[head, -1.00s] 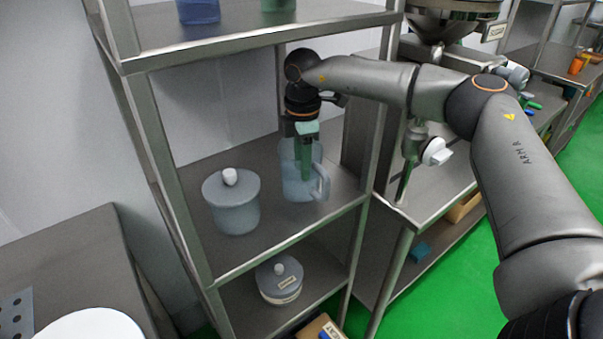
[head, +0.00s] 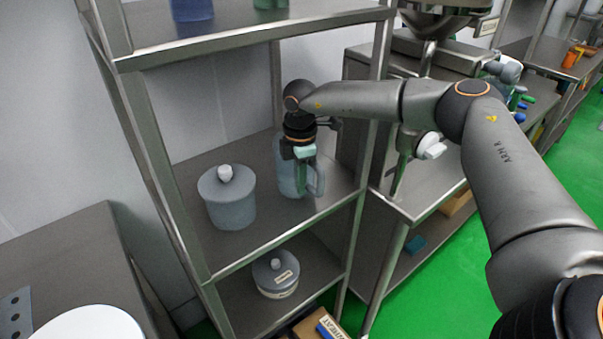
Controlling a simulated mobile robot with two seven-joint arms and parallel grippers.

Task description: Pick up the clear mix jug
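The clear mix jug (head: 289,178) is a bluish see-through jug with a handle on its right side. It stands upright on the middle shelf (head: 262,226) of the steel rack. My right gripper (head: 301,178) points down at the jug, with green fingers at its front and rim. The gripper hides part of the jug, and I cannot tell whether the fingers close on its wall or handle. My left gripper is not in view.
A grey lidded pot (head: 228,198) stands close to the left of the jug. The upper shelf (head: 240,32) and the rack's front right post (head: 362,190) flank my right arm. Another lidded pot (head: 275,274) sits on the lower shelf.

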